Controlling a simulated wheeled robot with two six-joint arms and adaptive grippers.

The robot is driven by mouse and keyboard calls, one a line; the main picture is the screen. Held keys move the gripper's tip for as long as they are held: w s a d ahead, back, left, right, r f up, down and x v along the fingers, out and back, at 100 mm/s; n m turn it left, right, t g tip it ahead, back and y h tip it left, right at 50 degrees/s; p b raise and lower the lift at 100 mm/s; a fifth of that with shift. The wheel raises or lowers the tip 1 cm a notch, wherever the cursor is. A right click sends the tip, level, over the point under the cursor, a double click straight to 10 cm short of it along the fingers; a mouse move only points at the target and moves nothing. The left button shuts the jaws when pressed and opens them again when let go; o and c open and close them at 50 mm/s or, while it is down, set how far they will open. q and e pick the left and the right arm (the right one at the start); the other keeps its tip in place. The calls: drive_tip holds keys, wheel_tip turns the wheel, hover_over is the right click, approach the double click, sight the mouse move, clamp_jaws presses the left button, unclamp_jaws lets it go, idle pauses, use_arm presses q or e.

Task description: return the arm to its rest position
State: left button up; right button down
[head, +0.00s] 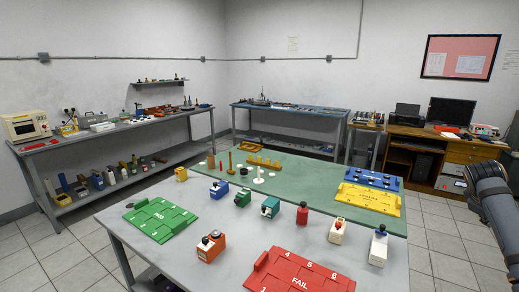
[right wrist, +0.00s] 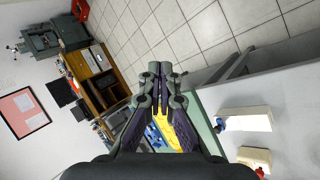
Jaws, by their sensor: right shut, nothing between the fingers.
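My right gripper (right wrist: 158,70) is shut and empty in the right wrist view, with its two fingertips together above the floor and the table's far edge. In the head view my right arm (head: 495,200) comes in at the right edge, beyond the table's right side and apart from everything on it. The fingertips cannot be made out there. My left gripper and left arm are out of view.
The table (head: 140,245) carries a green tray (head: 160,218), a red FAIL tray (head: 300,275), a yellow tray (head: 368,200), a blue tray (head: 372,178) and several small coloured blocks. Tiled floor (head: 440,235) lies clear at right. A wooden desk (head: 455,150) stands behind.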

drive_tip(key=s+d+f+h, duration=0.1)
drive_tip(key=s+d+f, duration=0.25)
drive_tip(key=f, duration=0.45)
drive_tip(key=s+d+f, duration=0.2)
drive_tip(key=d+f, duration=0.2)
drive_tip(key=f, duration=0.3)
drive_tip(key=s+d+f+h, duration=0.1)
drive_tip(key=s+d+f, duration=0.2)
drive_tip(key=f, duration=0.5)
drive_tip(key=s+d+f+n, duration=0.1)
drive_tip(key=s+d+f, duration=0.2)
drive_tip(key=s+f, duration=0.7)
drive_tip(key=s+d+f, duration=0.2)
drive_tip(key=s+f, duration=0.4)
drive_tip(key=s, duration=0.8)
drive_tip(key=s+a+f+m+y, duration=0.1)
drive_tip(key=s+a+f+y, duration=0.2)
drive_tip(key=a+f, duration=1.05)
drive_tip(key=s+a+f+m+y, duration=0.15)
drive_tip(key=s+a+f, duration=0.25)
drive_tip(key=a+f, duration=0.9)
drive_tip(key=s+a+y+p, duration=0.1)
drive_tip(key=a+y, duration=0.1)
drive_tip(key=a, duration=1.3)
drive_tip(key=s+a+f+y+p, duration=0.1)
drive_tip(key=a+y+p, duration=0.1)
drive_tip(key=a, duration=1.3)
drive_tip(key=shift+a+m+g+y, duration=0.25)
drive_tip(key=shift+m+g+y, duration=0.1)
drive_tip(key=shift+m+g, duration=0.1)
